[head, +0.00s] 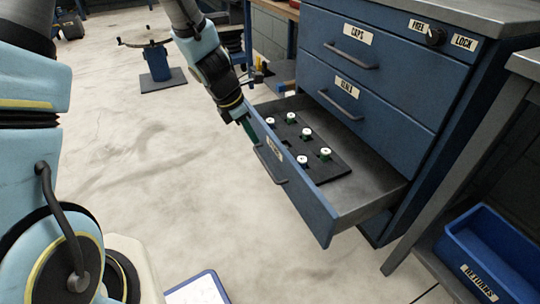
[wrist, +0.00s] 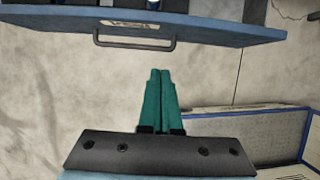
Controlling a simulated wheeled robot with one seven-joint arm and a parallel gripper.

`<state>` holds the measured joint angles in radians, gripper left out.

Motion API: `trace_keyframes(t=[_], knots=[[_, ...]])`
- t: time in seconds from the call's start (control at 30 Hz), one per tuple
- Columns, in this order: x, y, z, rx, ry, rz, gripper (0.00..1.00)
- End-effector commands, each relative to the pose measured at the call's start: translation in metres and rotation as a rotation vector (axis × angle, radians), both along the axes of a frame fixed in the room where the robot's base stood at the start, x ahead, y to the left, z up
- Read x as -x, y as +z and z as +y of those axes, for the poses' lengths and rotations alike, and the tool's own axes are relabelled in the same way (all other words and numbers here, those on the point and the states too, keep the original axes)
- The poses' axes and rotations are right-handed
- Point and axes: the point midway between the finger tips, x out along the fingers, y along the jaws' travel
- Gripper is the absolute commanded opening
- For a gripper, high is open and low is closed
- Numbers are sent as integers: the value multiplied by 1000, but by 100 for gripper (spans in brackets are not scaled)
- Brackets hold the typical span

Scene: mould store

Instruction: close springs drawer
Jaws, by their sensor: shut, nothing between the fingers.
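The open drawer (head: 315,205) is the lowest of the three I see in the blue cabinet and is pulled well out. Its front label is too small to read. Its handle (head: 270,165) also shows in the wrist view (wrist: 134,43). Inside, a dark insert (head: 325,165) holds several white-topped pieces with green parts. My gripper (head: 251,136) is at the outer side of the drawer front, near its far end; its green fingers (wrist: 160,72) are together and empty. In the wrist view they point at the drawer front, with a gap before the handle.
Two shut drawers, caps (head: 357,52) and one below it (head: 345,98), sit above. A knob (head: 434,37) marked free and lock is at the cabinet's top right. A blue returns bin (head: 485,262) stands at right. A round stand (head: 158,63) is behind.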

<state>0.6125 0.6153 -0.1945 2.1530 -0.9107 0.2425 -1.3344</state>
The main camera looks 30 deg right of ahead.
Motion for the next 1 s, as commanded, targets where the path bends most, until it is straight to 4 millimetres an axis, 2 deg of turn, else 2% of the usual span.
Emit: trace_keyframes(t=[0.17,0.53,0.73,1.0], knots=[[2,-24,-9,-1,3,4,0],[5,-95,-36,-2,0,4,0],[8,-90,-62,0,-4,-1,0],[10,-90,-75,-1,-1,2,0]])
